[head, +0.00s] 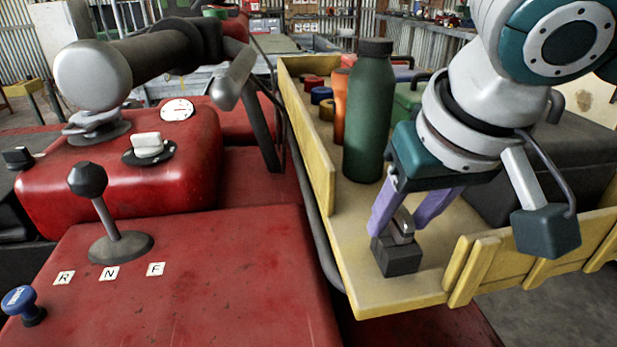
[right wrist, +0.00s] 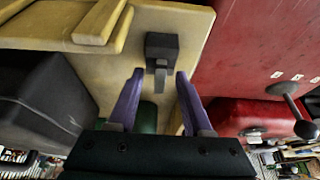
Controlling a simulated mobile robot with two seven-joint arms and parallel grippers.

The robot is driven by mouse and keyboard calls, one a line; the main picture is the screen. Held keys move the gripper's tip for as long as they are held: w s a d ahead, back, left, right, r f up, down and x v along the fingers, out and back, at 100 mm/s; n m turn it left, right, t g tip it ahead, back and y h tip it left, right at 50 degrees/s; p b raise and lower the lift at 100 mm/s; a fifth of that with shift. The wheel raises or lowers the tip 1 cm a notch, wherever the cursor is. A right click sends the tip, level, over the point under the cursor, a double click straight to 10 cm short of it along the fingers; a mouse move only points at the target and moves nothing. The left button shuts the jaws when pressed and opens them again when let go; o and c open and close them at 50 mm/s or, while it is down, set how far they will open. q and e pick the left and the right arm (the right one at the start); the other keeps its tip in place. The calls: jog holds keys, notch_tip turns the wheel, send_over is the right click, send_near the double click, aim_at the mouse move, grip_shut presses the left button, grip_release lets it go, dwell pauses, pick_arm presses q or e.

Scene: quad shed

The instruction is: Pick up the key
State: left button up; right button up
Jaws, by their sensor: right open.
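A grey metal piece, which looks like the key (head: 403,226), sits on a dark block (head: 400,260) near the front corner of the yellow wooden tray. In the right wrist view the key (right wrist: 160,80) shows as a grey strip below the dark block (right wrist: 162,46). My right gripper (head: 402,217) points down over it with its purple fingers apart. In the right wrist view the open fingers (right wrist: 160,74) stand on either side of the key, with gaps showing. The fingers partly hide the key in the head view. My left gripper is not in view.
The yellow tray (head: 362,290) has raised sides. A green bottle (head: 369,120) stands close behind my gripper, with an orange cylinder (head: 340,105) and several coloured lids beyond. The red quad body (head: 190,270), with lever (head: 105,215) and handlebar, fills the left. A dark box is at right.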

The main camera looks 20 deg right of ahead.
grip_shut()
dwell(0.4)
